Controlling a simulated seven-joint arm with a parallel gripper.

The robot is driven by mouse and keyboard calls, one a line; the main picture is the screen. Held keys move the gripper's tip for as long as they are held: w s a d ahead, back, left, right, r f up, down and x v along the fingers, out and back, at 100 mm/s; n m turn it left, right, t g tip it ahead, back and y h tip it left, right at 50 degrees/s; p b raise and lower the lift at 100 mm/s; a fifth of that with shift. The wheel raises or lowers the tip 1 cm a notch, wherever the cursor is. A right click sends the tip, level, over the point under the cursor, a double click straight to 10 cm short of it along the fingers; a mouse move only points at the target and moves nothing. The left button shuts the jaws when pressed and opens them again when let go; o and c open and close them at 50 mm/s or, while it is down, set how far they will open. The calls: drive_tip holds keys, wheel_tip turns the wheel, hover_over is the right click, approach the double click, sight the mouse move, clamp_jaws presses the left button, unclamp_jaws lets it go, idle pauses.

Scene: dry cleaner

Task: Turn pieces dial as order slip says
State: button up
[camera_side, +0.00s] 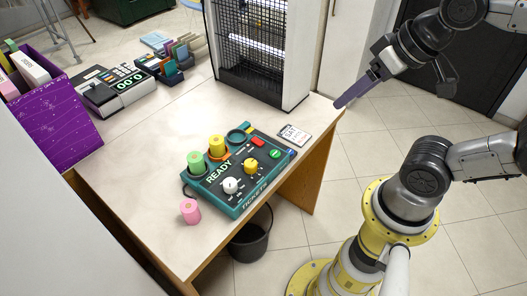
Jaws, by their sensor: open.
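A teal ticket panel (223,201) marked READY and TICKETS sits near the table's right front edge. It carries a white dial (231,185) and a yellow dial (250,166); their small labels are too small to read, so I cannot tell which is the pieces dial. A white slip (294,135) lies at the panel's upper right corner; "SAT" shows on it, the rest is too small to read. My gripper (341,103) hangs at the upper right, past the table's right edge, open and apart from the panel. Its fingers overlap in this view.
A tall meshed heater-like unit (262,45), a cash register (113,90) and a purple box (58,128) stand behind. The table (140,170) is clear left of the panel.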

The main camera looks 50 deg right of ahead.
drive_tip(key=w+a+r+m+g, duration=0.1)
drive_tip(key=w+r+m, duration=0.15)
drive_tip(key=w, duration=0.35)
drive_tip(key=m+g, duration=0.2)
drive_tip(key=g, duration=0.3)
hover_over(251, 163)
wheel_tip(251, 163, down, 14)
wheel_tip(251, 163, down, 13)
drive_tip(key=shift+r, duration=0.2)
drive_tip(key=shift+c, duration=0.3)
clamp_jaws()
